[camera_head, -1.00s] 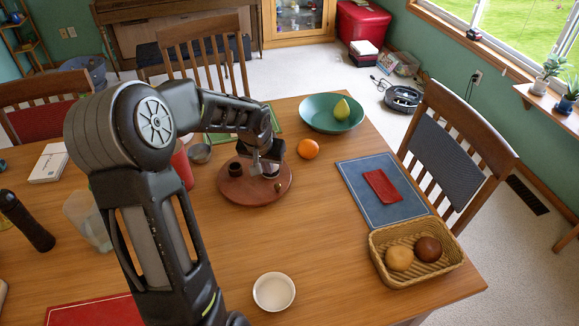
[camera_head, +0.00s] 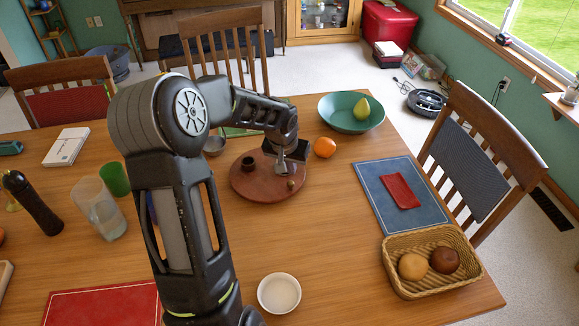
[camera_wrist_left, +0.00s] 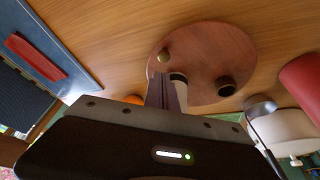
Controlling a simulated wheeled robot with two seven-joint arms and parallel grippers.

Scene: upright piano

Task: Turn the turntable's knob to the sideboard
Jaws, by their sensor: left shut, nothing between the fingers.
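The turntable is a round reddish-brown wooden disc (camera_head: 245,187) on the table; it also shows in the left wrist view (camera_wrist_left: 210,48). Its small brass knob (camera_head: 291,184) sits near the front right rim in the head view and at the left rim in the wrist view (camera_wrist_left: 164,56). My left gripper (camera_head: 284,165) is shut and empty over the disc's right side, just behind the knob; contact is unclear. My right gripper is out of view.
An orange (camera_head: 325,147) and a green bowl (camera_head: 334,117) with a pear lie behind right. A white bowl (camera_head: 279,293), blue mat (camera_head: 372,190) and basket (camera_head: 392,273) stand in front and right. A glass-front wooden cabinet (camera_head: 295,25) stands at the back.

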